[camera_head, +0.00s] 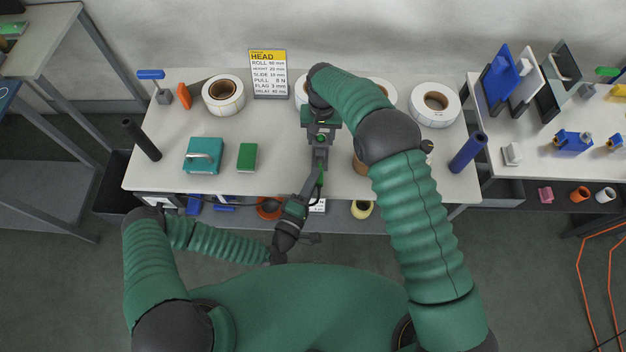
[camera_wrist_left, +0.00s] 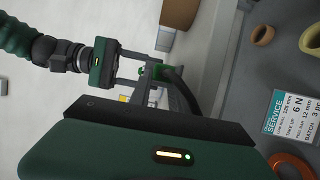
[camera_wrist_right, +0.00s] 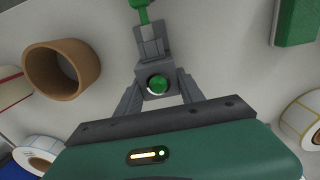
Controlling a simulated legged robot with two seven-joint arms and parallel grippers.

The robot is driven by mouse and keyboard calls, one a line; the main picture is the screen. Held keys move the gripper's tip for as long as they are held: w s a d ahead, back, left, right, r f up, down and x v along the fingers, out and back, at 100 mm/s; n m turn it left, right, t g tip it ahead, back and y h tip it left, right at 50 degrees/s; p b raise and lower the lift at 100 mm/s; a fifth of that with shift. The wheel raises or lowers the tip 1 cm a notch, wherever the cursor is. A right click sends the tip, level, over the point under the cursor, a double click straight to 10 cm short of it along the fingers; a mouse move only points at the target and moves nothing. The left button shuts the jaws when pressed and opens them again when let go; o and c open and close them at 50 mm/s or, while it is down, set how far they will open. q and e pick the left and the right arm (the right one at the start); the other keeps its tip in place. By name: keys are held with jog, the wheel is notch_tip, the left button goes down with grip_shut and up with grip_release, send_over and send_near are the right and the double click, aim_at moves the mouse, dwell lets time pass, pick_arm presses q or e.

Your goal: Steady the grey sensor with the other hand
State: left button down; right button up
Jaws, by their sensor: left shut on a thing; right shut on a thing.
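The grey sensor (camera_head: 319,154) is a small grey block with a round green button and a forked end. In the right wrist view the sensor (camera_wrist_right: 153,72) sits between the fingers of my right gripper (camera_wrist_right: 158,90), which is shut on its block. The exact contact is partly hidden.
A teal block (camera_head: 203,155) and a green box (camera_head: 247,157) lie on the table left of the grippers. White label rolls (camera_head: 223,95) and a HEAD sign (camera_head: 268,74) stand behind. A brown ring (camera_wrist_right: 62,68) is close by. A blue post (camera_head: 467,153) stands at right.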

pick_arm(q)
jog(key=shift+w, duration=0.9)
jog(key=c, duration=1.1)
grip_release()
jog(key=shift+s, duration=0.1)
pick_arm(e)
jog(key=o, duration=1.4)
pick_arm(q)
jog(key=v, duration=1.1)
jog(key=shift+s+a+f, duration=0.1)
jog(key=shift+s+a, duration=0.1)
jog(key=shift+s, duration=0.1)
